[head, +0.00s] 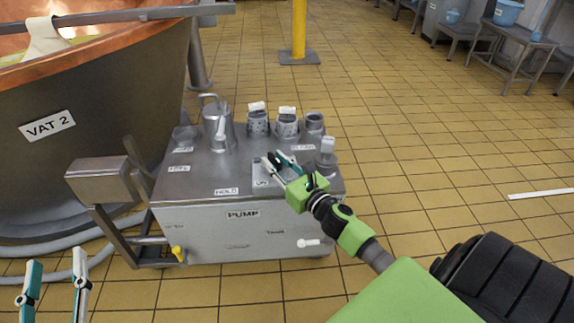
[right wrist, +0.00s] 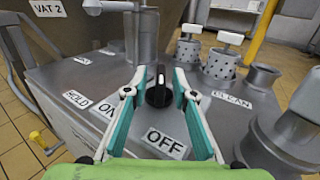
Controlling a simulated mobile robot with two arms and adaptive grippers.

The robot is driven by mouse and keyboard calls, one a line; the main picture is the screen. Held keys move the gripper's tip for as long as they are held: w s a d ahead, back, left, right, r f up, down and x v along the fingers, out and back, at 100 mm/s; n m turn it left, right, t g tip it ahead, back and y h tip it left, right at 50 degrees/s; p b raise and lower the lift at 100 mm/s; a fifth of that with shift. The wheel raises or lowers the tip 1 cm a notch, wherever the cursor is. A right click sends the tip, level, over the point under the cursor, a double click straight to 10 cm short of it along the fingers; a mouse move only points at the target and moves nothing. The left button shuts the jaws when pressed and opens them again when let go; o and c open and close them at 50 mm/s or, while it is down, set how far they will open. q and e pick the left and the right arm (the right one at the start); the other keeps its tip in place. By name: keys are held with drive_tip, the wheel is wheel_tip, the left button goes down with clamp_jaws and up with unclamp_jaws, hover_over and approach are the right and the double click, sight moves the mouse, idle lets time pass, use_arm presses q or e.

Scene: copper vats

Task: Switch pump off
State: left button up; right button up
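The pump (head: 200,225) is a grey metal cart labelled PUMP. Its black knob (right wrist: 158,92) stands on the top plate, with a light mark near its upper end in the right wrist view. The ON label (right wrist: 103,110) is to its left and the OFF label (right wrist: 165,142) is below it. My right gripper (head: 278,157) is over the plate; in the right wrist view its fingers (right wrist: 159,74) are spread on either side of the knob, with small gaps. Whether they touch it is hard to tell. My left gripper (head: 56,262) is open and empty at the lower left.
A metal jug (head: 218,130), perforated cups (head: 287,125) and a capped cylinder (head: 326,158) stand on the pump's top near my right gripper. The copper vat (head: 90,110) labelled VAT 2 is at the left. The tiled floor at the right is mostly free.

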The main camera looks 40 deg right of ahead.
drive_tip(key=s, duration=1.1)
drive_tip(key=shift+a, duration=0.1)
